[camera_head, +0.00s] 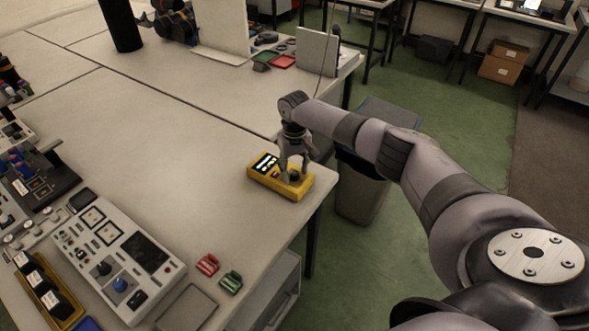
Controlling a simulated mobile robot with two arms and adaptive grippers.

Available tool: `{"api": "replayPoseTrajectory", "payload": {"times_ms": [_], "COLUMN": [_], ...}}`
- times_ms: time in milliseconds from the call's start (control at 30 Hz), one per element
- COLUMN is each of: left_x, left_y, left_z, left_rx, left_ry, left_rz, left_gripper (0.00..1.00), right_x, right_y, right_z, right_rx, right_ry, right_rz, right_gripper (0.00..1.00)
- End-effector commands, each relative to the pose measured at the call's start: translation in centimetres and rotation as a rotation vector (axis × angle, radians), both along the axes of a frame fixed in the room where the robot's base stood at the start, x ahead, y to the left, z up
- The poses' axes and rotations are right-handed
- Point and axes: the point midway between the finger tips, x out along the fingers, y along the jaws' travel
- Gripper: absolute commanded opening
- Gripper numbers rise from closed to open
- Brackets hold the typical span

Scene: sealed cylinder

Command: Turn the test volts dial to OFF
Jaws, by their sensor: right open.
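A yellow handheld meter (258,180) with a light display lies near the right edge of the table. My right gripper (294,176) points down over the right part of the meter, with its fingers around the dark dial area. The jaws are open. The fingers cover most of the dial, so I cannot read its setting or tell whether they touch it. My left gripper is not in view.
A grey instrument panel (85,255) with a blue knob stands at the lower left. Red (207,265) and green (231,282) blocks lie nearer than the meter. A grey bin (358,198) stands beyond the table's right edge. The table left of the meter is clear.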

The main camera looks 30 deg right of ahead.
Motion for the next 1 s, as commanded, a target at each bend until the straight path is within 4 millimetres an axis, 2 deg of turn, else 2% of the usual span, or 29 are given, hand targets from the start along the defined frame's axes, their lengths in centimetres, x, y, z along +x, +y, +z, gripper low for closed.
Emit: {"api": "replayPoseTrajectory", "payload": {"times_ms": [133,333,700,1000], "left_x": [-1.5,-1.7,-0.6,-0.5], "left_y": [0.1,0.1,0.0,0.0], "left_z": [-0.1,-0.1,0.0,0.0], "left_rx": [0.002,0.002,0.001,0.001], "left_ry": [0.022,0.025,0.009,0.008], "left_rz": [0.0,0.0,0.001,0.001], "left_gripper": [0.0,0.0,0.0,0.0], "right_x": [0.0,0.0,0.0,0.0], "right_y": [0.0,0.0,0.0,0.0], "right_z": [-0.5,-0.5,-0.4,-0.4], "right_rx": [0.0,0.0,0.0,0.0], "right_ry": [-0.001,-0.001,-0.001,-0.001], "right_rz": [0.0,0.0,0.0,0.0], "right_gripper": [0.43,0.43,0.18,0.0]}}
